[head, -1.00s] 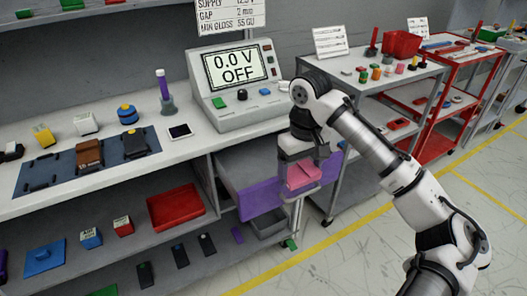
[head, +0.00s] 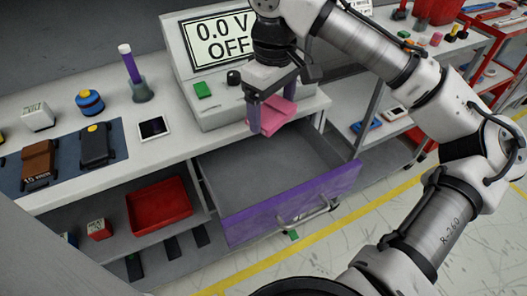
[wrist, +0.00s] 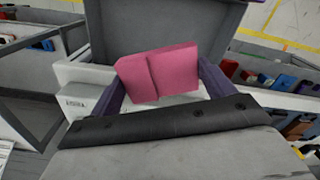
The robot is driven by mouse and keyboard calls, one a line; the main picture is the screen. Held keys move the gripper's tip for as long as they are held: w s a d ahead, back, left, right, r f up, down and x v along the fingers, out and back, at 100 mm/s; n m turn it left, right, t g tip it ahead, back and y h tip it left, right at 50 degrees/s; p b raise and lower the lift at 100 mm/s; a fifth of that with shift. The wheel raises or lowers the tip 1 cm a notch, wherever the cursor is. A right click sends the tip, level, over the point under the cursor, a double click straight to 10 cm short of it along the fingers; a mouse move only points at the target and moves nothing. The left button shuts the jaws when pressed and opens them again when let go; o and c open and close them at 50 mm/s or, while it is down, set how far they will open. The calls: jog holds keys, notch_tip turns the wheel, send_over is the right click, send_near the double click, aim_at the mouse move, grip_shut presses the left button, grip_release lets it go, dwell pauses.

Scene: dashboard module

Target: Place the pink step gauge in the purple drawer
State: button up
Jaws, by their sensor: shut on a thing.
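The pink step gauge (head: 270,116) is a stepped pink block held between the fingers of my gripper (head: 271,108). In the wrist view the gauge (wrist: 160,74) sits across the two purple-grey fingers. My gripper is shut on it, above the back of the open drawer and close to the front of the display unit. The purple drawer (head: 290,203) is pulled out below the bench top; its purple front faces the floor aisle. The visible grey inside of the drawer (head: 250,165) is empty.
The display unit (head: 225,45) reading 0.0 V OFF stands on the bench right behind my gripper. A black phone-like device (head: 154,128) lies on the bench to the left. A red tray (head: 158,205) is on the shelf below. A grey trolley stands right of the drawer.

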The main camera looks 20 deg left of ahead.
aim_at(271, 177)
notch_tip(271, 177, down, 19)
jog(key=shift+s+f, duration=0.1)
jog(key=shift+f, duration=0.05)
dwell(0.4)
jog(key=shift+f, duration=0.15)
jog(key=o, duration=0.9)
jog(key=shift+o, duration=0.2)
notch_tip(271, 177, up, 12)
